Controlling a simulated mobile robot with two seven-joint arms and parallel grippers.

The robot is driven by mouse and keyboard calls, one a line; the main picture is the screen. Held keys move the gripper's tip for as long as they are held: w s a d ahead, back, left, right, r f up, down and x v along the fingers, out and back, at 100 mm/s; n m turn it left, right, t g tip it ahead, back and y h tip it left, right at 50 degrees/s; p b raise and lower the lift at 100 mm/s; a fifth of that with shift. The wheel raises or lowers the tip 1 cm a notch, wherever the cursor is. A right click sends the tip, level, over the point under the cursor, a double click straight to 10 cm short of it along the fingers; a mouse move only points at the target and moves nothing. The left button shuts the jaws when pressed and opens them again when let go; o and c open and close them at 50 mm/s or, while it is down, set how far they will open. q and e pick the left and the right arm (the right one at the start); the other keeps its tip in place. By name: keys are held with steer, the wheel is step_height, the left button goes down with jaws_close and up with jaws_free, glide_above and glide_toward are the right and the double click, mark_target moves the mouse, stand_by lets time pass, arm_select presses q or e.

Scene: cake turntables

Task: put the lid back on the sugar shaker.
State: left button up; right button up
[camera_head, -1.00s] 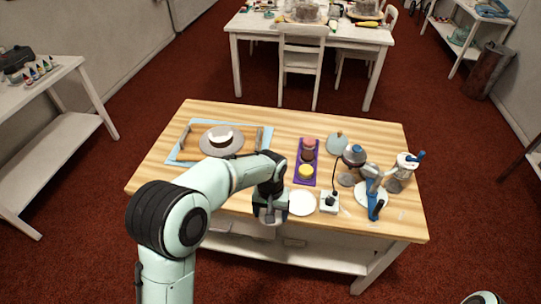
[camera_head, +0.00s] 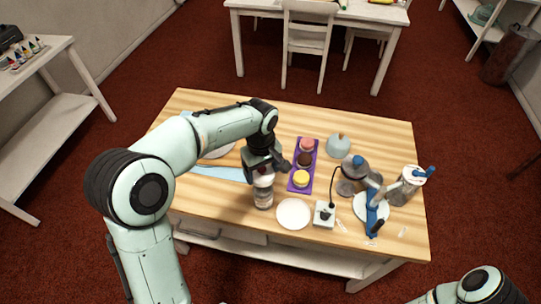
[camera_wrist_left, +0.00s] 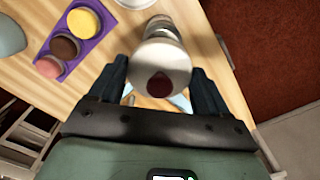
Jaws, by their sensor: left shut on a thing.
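The sugar shaker (camera_head: 263,199), a clear jar with pale contents, stands upright near the front edge of the table, left of the white plate. My left gripper (camera_head: 263,170) is directly above it, pointing down. In the left wrist view its fingers (camera_wrist_left: 160,88) are on both sides of the pale lid (camera_wrist_left: 158,60), which has a dark red spot on top, and are shut on it. The lid also shows in the head view (camera_head: 263,181), over the shaker's top. I cannot tell whether it is seated or slightly above the rim. My right gripper is out of view.
A purple tray (camera_head: 291,187) with several small cakes lies just right of my left gripper. A white plate (camera_head: 294,214), a small box with a black cord (camera_head: 324,215) and a blue-handled stand (camera_head: 371,208) are further right. A blue mat (camera_head: 222,173) lies left, partly hidden by my arm.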

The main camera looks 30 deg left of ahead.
mark_target(263, 189)
arm_select(q)
steer(key=shift+w+f, duration=0.1)
steer(key=shift+w, duration=0.05)
steer(key=shift+s+f+b, duration=0.45)
steer(key=shift+s+f, duration=0.05)
steer(key=shift+f, duration=0.1)
steer(key=shift+w+f+b, duration=0.1)
steer(key=shift+f+b, duration=0.85)
steer(key=shift+f, duration=0.65)
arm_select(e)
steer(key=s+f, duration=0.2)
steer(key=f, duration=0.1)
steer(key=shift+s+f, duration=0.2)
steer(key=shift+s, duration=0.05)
arm_select(q)
steer(key=shift+w, duration=0.1)
steer(key=shift+d+f, duration=0.1)
steer(key=shift+f, duration=0.1)
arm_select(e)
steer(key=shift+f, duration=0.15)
arm_select(q)
steer(key=shift+f+b, duration=0.55)
steer(key=shift+f, duration=0.45)
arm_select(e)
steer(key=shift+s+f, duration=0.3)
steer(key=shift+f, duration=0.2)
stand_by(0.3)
arm_select(q)
steer(key=o, duration=1)
steer(key=shift+c, duration=0.2)
